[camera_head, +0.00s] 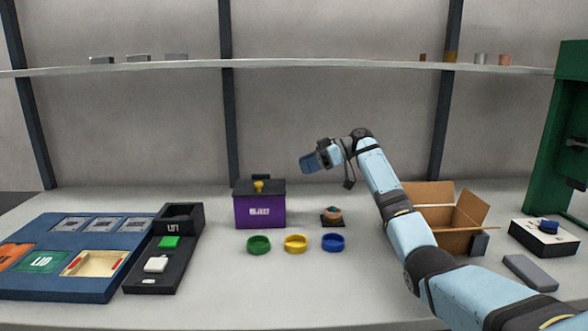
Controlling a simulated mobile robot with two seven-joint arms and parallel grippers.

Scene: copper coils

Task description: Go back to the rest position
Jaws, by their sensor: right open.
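My right arm comes in from the lower right and reaches over the table. My right gripper (318,160) is raised above the table at the middle, pointing left, and is open. A dark blue part shows at its tip; I cannot tell whether it is part of the gripper. Below it, a small copper-coloured piece (332,211) stands on a dark base, apart from the gripper. My left gripper is not in view.
A purple box (258,211) stands behind green, yellow and blue rings (296,243). A blue tray (60,283) and black station (145,284) are left. An open cardboard box (440,240) is beside my right arm. A green frame (560,140) stands right.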

